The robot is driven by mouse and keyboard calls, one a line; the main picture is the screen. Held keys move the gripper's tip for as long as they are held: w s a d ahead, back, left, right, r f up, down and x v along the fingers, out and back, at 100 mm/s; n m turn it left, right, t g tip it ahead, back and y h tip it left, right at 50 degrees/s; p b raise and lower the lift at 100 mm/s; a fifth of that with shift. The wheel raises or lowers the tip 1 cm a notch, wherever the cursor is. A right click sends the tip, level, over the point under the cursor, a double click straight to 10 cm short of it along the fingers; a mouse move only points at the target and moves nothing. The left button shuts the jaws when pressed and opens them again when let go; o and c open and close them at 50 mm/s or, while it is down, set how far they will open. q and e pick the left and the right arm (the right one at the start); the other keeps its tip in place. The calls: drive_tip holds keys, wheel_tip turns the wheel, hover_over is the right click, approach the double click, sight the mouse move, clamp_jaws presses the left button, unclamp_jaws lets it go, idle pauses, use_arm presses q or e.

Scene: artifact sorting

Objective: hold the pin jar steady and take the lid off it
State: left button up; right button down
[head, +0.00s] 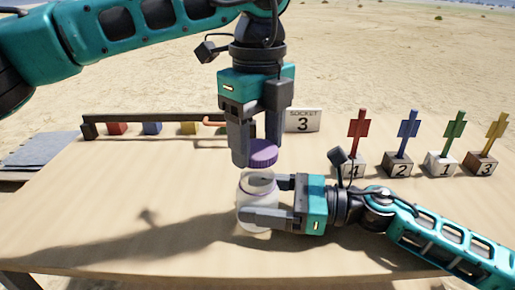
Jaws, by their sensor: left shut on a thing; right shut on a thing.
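The pin jar (257,188) is pale and stands upright on the table, its open rim showing. My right gripper (262,200) comes in from the right and is shut around the jar's body. The purple lid (262,152) is just above the jar, apart from its rim. My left gripper (257,150) points down from above and is shut on the lid. The jar's contents cannot be made out.
Several numbered blocks with coloured arrow-shaped markers, such as the red marker (358,130), stand at the right. A dark rack (88,128) with coloured blocks is at the back left. The wooden table (110,200) is clear at left front.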

use_arm(q)
drive_tip(key=shift+r, duration=0.95)
use_arm(e)
unclamp_jaws()
